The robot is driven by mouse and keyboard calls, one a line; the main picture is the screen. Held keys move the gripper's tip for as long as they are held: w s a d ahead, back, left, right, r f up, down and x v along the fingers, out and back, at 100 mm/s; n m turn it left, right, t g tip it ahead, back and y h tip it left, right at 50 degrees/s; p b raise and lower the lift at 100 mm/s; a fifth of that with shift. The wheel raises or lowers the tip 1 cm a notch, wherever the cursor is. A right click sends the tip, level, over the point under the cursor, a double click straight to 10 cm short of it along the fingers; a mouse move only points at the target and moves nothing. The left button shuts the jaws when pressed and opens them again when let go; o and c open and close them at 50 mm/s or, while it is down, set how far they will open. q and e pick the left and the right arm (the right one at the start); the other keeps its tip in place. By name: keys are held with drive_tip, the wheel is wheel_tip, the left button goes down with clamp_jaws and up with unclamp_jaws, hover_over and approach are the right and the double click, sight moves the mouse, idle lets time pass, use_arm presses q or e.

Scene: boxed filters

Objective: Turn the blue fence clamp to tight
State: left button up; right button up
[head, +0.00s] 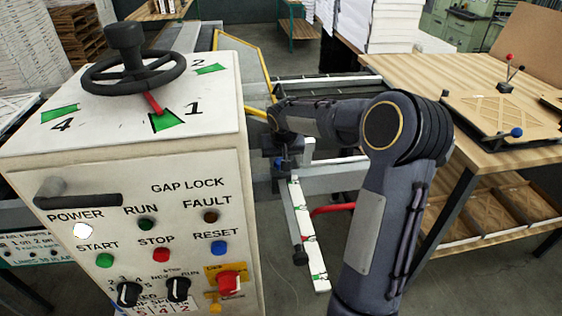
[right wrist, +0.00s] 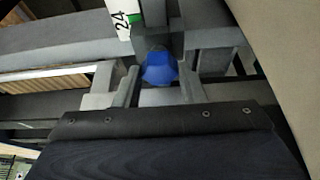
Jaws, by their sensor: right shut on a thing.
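The blue fence clamp is a faceted blue knob (right wrist: 159,68) in the right wrist view, set on a grey block below a white scale. In the head view only a small dark-blue bit of the clamp (head: 279,163) shows at the rail, mostly hidden. My right gripper (right wrist: 158,88) is shut on the blue clamp, with one finger on each side of it. In the head view the right gripper (head: 283,150) is at the rail, partly hidden behind the wrist. Whether the clamp is tight or loose cannot be told. My left gripper is not in view.
A white control cabinet (head: 200,160) with a black handwheel (head: 133,68) stands close on the left. A white scale bar (head: 303,235) and a red handle (head: 333,209) lie below the wrist. A wooden table (head: 430,75) stands on the right, with a filter panel on it.

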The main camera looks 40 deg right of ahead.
drive_tip(key=o, duration=1)
drive_tip(key=shift+r, duration=0.15)
drive_tip(key=v, duration=0.7)
drive_tip(key=shift+s+a+r+b, duration=0.1)
drive_tip(key=shift+r+b, duration=0.15)
drive_tip(key=shift+b, duration=0.15)
